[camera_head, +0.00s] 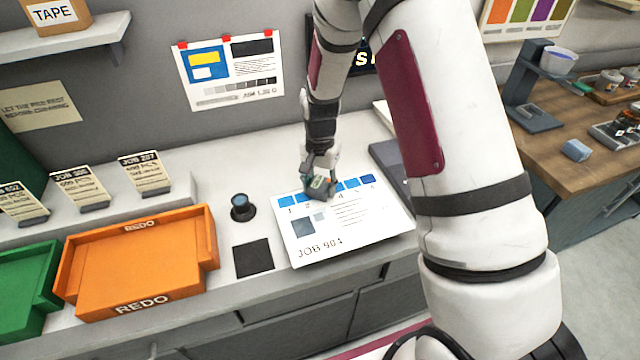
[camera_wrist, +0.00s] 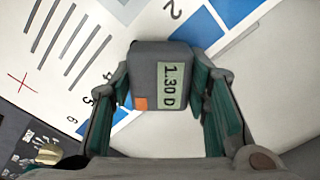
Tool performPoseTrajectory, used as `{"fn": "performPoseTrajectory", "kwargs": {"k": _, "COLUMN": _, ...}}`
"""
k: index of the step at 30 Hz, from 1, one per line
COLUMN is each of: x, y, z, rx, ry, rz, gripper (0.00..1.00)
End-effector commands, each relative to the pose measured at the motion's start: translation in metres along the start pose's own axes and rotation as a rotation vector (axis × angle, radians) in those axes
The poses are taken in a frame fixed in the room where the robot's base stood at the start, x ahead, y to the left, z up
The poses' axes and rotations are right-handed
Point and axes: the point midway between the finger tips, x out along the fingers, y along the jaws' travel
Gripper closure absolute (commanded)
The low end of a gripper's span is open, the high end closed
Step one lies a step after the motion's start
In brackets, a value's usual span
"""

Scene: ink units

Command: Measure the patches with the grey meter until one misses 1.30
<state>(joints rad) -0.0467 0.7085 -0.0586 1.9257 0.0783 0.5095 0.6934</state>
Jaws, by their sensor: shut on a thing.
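My gripper (camera_head: 320,188) is shut on the grey meter (camera_wrist: 148,65), which sits between the fingers in the wrist view. Its green display (camera_wrist: 173,87) reads 1.30 D, with an orange square beside it. The meter is at the row of blue patches along the top of the JOB 904 sheet (camera_head: 370,230). It covers the spot between the labels 2 and 4, hiding patch 3. Patch 1 (camera_head: 285,201) and patch 2 (camera_wrist: 197,32) show beside it, and the labels 4, 5 and 6 show on the other side. Whether the meter touches the paper I cannot tell.
An orange REDO tray (camera_head: 140,262) and a green tray (camera_head: 28,275) stand at the left. A dark round object (camera_head: 242,207) and a black square (camera_head: 253,258) lie left of the sheet. Job cards (camera_head: 80,187) stand behind the trays. A reference chart (camera_head: 228,75) hangs on the wall.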

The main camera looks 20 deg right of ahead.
Motion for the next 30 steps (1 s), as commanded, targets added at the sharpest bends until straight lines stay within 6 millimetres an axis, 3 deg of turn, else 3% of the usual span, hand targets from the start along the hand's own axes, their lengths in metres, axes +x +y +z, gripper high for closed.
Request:
{"fn": "performPoseTrajectory", "kwargs": {"k": 10, "x": -0.002, "y": 0.0, "z": 0.0, "rx": 0.0, "ry": 0.0, "rz": 0.0, "gripper": 0.87}}
{"fn": "performPoseTrajectory", "kwargs": {"k": 22, "x": -0.028, "y": 0.0, "z": 0.0, "rx": 0.0, "ry": 0.001, "rz": -0.001, "gripper": 0.87}}
{"fn": "performPoseTrajectory", "kwargs": {"k": 30, "x": -0.03, "y": 0.0, "z": 0.0, "rx": 0.0, "ry": 0.0, "rz": 0.0, "gripper": 0.87}}
